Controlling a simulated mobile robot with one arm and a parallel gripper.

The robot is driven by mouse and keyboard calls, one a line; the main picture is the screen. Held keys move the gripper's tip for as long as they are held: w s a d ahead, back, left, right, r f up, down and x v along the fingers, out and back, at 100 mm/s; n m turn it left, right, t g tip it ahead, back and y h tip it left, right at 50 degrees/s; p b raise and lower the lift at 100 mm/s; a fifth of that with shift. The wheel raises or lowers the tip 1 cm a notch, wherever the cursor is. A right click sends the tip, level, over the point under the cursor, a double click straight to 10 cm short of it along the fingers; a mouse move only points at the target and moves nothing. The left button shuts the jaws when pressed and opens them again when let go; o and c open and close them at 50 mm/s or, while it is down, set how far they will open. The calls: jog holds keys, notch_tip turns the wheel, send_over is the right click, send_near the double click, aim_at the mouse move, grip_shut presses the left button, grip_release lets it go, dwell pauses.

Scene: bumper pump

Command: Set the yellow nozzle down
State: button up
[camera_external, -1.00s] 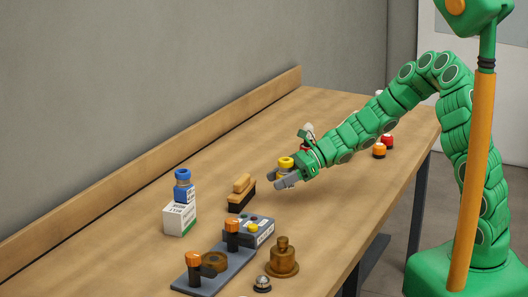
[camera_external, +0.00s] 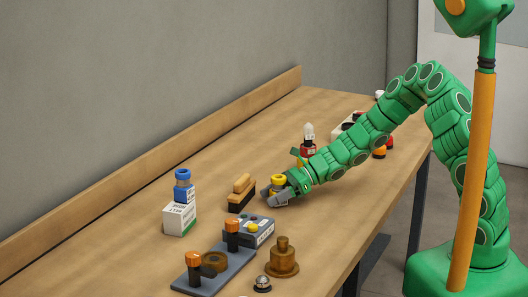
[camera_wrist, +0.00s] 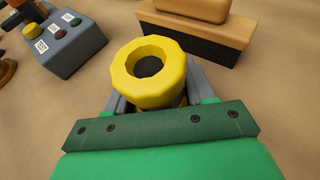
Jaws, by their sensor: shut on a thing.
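The yellow nozzle (camera_external: 278,179) is held between the grey fingers of my gripper (camera_external: 274,194), low over the table, just right of the wooden brush. In the wrist view the nozzle (camera_wrist: 155,72) shows its round yellow rim with a dark hole, upright between my gripper's fingers (camera_wrist: 155,95). My gripper is shut on it. Whether the nozzle's underside touches the table is hidden by the fingers.
The wooden brush (camera_external: 241,194) is close to the left of my gripper. A grey button box (camera_external: 249,231) and a brass weight-shaped piece (camera_external: 283,260) stand nearer the camera. A blue-topped bottle sits on a white box (camera_external: 180,218). The table (camera_external: 330,225) right of my gripper is clear.

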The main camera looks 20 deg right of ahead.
jog(key=shift+f, duration=0.1)
jog(key=o, duration=1.2)
jog(key=shift+d+r, duration=0.35)
jog(key=shift+d, duration=0.15)
jog(key=shift+v, duration=5.5)
